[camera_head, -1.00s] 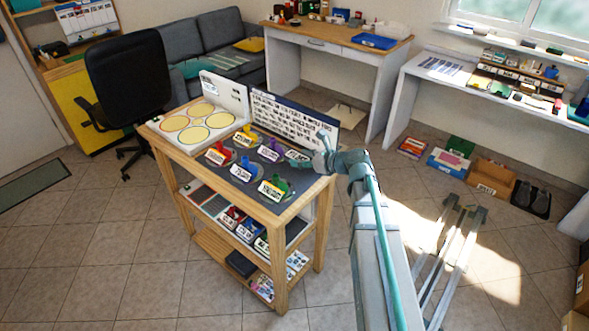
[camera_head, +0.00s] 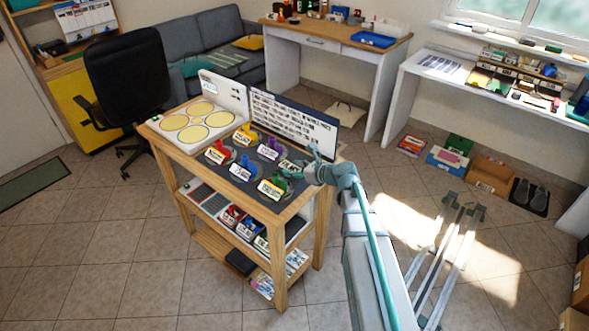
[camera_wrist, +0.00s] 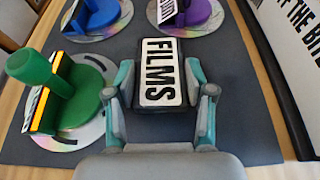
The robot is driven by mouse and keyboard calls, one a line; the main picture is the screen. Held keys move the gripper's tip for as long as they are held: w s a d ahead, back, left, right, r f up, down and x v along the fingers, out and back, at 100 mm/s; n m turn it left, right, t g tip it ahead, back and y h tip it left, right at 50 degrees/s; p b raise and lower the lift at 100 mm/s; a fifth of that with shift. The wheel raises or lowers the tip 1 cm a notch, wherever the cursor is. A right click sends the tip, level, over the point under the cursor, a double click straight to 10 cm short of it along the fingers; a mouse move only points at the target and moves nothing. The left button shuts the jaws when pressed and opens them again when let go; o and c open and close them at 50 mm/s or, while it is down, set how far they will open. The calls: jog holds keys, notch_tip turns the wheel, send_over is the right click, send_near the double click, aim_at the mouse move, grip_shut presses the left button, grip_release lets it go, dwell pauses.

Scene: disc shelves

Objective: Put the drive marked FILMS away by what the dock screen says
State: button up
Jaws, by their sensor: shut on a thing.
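The drive marked FILMS (camera_wrist: 158,70) is a dark block with a white label, lying on the grey mat on top of the wooden cart. In the wrist view my gripper (camera_wrist: 164,95) has its fingers on both sides of the drive's near end, shut on it. In the head view my gripper (camera_head: 312,165) is at the cart's right side and partly covers the drive. The dock screen (camera_head: 295,118) stands at the back of the cart with several lines of text, too small to read surely. Its edge shows in the wrist view (camera_wrist: 290,60).
Several labelled coloured handles on discs stand close by, including green (camera_wrist: 60,90), blue (camera_wrist: 97,14) and purple (camera_wrist: 195,12). A white board with yellow circles (camera_head: 190,128) is at the cart's left. Lower cart shelves hold labelled bins (camera_head: 240,222). A desk and boxes stand behind.

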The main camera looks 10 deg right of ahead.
jog(key=shift+f, duration=0.15)
jog(key=o, duration=1.4)
jog(key=shift+s+r, duration=0.1)
jog(key=shift+r, duration=0.15)
jog(key=b+v, duration=0.1)
jog(key=v, duration=0.9)
jog(key=shift+s+d, duration=0.2)
jog(key=shift+d, duration=0.1)
jog(key=o, duration=0.4)
jog(key=shift+s+d+r, duration=0.3)
jog(key=shift+s+d, duration=0.05)
